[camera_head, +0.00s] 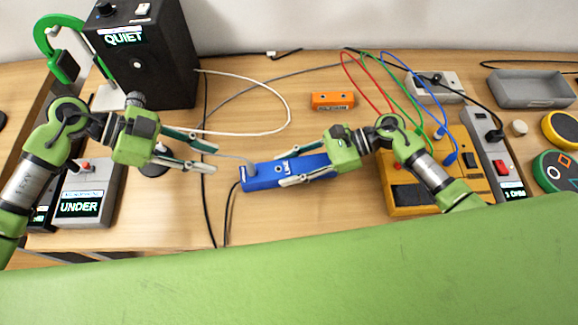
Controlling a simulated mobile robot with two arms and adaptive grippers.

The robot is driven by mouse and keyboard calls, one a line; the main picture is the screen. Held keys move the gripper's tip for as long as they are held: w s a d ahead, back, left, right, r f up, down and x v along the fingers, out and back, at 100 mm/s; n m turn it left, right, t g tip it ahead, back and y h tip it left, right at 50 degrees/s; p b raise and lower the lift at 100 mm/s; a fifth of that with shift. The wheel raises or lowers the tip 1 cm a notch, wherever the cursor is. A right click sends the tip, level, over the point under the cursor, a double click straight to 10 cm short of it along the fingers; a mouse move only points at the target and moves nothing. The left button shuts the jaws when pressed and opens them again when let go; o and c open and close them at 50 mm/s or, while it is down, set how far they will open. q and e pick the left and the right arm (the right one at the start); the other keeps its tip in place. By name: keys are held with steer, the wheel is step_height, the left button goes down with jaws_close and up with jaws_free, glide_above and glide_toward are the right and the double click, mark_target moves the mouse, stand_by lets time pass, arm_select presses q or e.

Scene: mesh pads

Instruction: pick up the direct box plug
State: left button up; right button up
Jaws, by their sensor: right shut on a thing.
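A blue box (265,180), which I take to be the direct box, lies on the table's middle, with a partly readable label on top. A small grey plug (251,169) sits at its left end, with a thin grey cable running up and left from it. My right gripper (281,170) is shut on the blue box from the right, one finger along each long side. My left gripper (213,159) is open, its fingertips pointing right, a short way left of the plug. Nothing solid shows between its fingers.
A black speaker (165,75) stands behind my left arm, and a grey unit (85,205) marked UNDER sits below it. White and black cables cross the table near my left gripper. An orange box (332,100) lies behind; a yellow unit (410,200) with coloured leads is right.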

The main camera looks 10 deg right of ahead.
arm_select(q)
steer(key=shift+f, duration=0.1)
stand_by(0.3)
steer(key=shift+o, duration=0.9)
step_height(320, 180, up, 6)
steer(key=m+y, duration=1)
steer(key=m, duration=0.1)
glide_above(249, 163)
steer(key=shift+t, duration=0.5)
step_height(249, 163, down, 11)
steer(key=shift+f, duration=0.2)
jaws_close()
